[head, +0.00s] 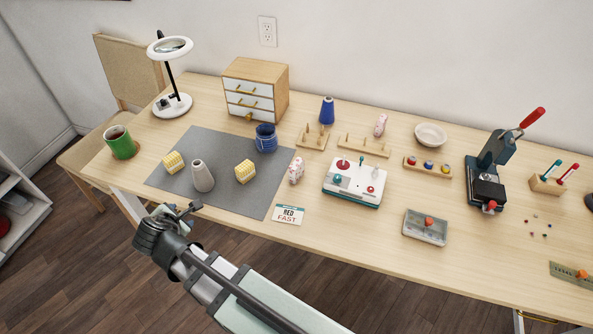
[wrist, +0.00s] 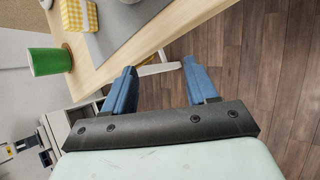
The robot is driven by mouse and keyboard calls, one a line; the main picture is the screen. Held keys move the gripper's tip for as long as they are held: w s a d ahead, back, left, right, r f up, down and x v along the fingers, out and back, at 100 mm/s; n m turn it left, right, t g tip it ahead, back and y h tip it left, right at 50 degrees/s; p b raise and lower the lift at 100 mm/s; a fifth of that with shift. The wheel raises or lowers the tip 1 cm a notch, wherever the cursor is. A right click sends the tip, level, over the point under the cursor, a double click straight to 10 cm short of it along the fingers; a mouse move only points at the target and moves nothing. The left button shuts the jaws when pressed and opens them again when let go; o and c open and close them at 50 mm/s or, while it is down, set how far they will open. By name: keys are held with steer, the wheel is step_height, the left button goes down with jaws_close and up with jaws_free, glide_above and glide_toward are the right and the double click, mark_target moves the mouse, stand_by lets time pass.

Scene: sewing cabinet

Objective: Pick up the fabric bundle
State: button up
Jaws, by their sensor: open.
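Two yellow-and-white checked blocks that look like fabric bundles lie on the grey mat: one at the left (head: 174,162), one nearer the middle (head: 245,171). Two white-and-pink patterned pieces, perhaps also fabric, stand at the mat's right edge (head: 296,170) and at the back (head: 380,125). I cannot tell which is the bundle meant. My gripper (head: 185,209) is open and empty off the table's front edge, in front of the mat. In the wrist view its blue fingers (wrist: 159,68) are apart over the floor. A checked block (wrist: 78,17) shows at that view's top left.
A lamp (head: 172,104) and drawer box (head: 254,88) stand behind. A white-and-teal device (head: 354,184) stands right.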

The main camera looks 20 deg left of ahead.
steer(key=w+d+t+h, duration=0.1)
steer(key=w+d, duration=0.2)
steer(key=w+d+n+t+h, duration=0.1)
steer(key=w+d+t+h, duration=0.1)
steer(key=w+d, duration=0.1)
steer(key=w+d+t+h, duration=0.1)
steer(key=w+d+t, duration=0.1)
steer(key=w+d, duration=0.2)
steer(key=shift+d+f, duration=0.2)
steer(key=shift+d, duration=0.4)
steer(key=w+d+t+h, duration=0.1)
steer(key=d, duration=0.2)
steer(key=w+d+r+t+h, duration=0.1)
steer(key=w+d+t+h, duration=0.1)
steer(key=d, duration=0.1)
steer(key=w+d+t+h, duration=0.1)
steer(key=w+d, duration=0.1)
steer(key=d, duration=0.1)
steer(key=shift+w+d+r+n+t+h, duration=0.2)
steer(key=shift+d+n+t+h, duration=0.1)
steer(key=shift+d+n, duration=0.1)
glide_toward(301, 158)
steer(key=shift+f+x, duration=0.25)
steer(key=shift+x, duration=0.8)
steer(key=shift+f+x, duration=0.2)
steer(key=shift+x, duration=0.85)
steer(key=shift+r+x, duration=0.15)
steer(key=shift+x, duration=1.15)
steer(key=shift+r+x, duration=0.2)
steer(key=shift+x, duration=1.15)
